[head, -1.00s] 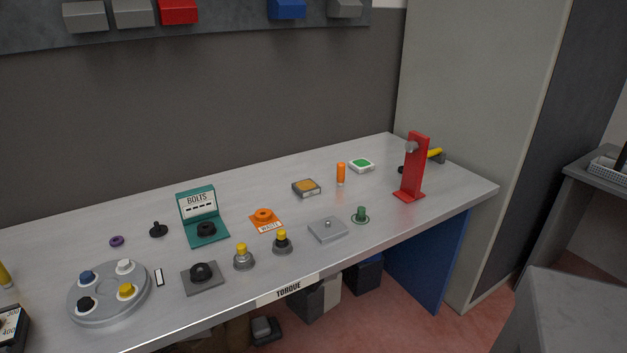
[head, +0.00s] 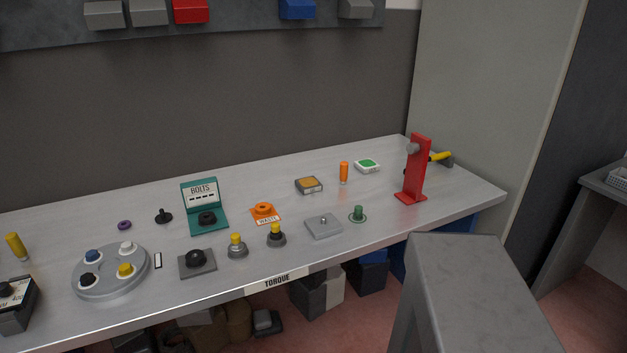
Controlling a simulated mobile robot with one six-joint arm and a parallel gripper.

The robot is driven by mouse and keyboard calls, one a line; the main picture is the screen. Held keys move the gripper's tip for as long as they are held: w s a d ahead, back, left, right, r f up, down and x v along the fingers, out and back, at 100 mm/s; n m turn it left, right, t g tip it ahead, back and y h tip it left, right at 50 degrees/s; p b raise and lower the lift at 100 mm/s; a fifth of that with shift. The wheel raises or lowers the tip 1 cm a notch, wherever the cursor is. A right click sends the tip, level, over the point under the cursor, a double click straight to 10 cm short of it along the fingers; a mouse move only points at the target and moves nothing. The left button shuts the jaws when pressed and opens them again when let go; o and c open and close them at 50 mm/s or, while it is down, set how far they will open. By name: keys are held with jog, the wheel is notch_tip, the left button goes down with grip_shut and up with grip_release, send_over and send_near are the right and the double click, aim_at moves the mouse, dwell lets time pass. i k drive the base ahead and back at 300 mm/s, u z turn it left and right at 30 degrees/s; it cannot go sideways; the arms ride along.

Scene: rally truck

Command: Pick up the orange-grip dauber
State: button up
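The orange-grip dauber (head: 344,172) stands upright on the metal workbench (head: 150,300), toward the back right. It is a small orange cylinder with a pale lower end. It stands between an orange-topped square pad (head: 309,185) on its left and a white box with a green top (head: 367,166) on its right. My gripper is not visible in the head view.
A red stand (head: 415,170) rises right of the dauber, with a yellow-handled tool (head: 440,157) behind it. A green peg (head: 358,213), a grey plate (head: 323,226) and an orange waste holder (head: 264,211) lie in front. A grey block-like surface (head: 480,290) fills the lower right foreground.

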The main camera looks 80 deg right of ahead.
aim_at(344, 165)
jog(key=u, duration=0.75)
jog(key=k, duration=1.8)
jog(key=z, duration=1.4)
